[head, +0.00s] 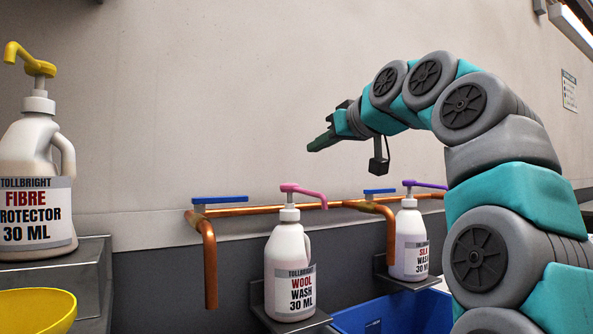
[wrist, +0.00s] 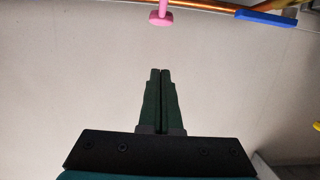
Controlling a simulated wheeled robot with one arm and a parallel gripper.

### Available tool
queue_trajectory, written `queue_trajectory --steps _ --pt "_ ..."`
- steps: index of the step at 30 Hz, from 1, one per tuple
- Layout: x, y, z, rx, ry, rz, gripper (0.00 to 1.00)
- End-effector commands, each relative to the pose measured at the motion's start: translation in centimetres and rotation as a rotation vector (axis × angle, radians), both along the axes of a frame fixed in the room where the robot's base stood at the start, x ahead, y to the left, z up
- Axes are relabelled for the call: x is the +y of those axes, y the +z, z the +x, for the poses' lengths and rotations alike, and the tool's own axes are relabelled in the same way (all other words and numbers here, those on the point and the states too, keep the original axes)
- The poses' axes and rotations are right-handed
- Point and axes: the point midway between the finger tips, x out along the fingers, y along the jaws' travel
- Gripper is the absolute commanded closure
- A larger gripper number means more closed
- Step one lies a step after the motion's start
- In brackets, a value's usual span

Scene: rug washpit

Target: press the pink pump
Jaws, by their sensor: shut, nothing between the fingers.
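The pink pump (head: 303,194) tops a white bottle labelled Wool Wash 30 ML (head: 290,262), which stands upright on a small grey wall shelf. In the wrist view the pink pump (wrist: 161,13) shows at the top edge, beyond my fingertips. My gripper (head: 321,142) is in the air, above the pump and a little to its right in the head view, pointing left. It is shut and empty, its dark green fingers together in the wrist view (wrist: 161,73). It is apart from the pump.
Copper pipes (head: 209,262) with blue lever taps (head: 219,200) run along the wall by the pump. A purple-pump Silk Wash bottle (head: 409,240) stands to the right. A yellow-pump Fibre Protector bottle (head: 36,180) and yellow bowl (head: 38,309) are at left. A blue tub (head: 400,315) sits below.

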Motion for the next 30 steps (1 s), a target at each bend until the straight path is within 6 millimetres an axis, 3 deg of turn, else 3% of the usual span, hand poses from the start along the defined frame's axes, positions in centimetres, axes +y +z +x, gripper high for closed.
queue_trajectory --steps 17,30 --pt "0.0 0.3 0.4 0.001 -0.006 0.004 1.00" --pt "3.1 -1.0 5.1 0.003 -0.005 0.004 1.00"
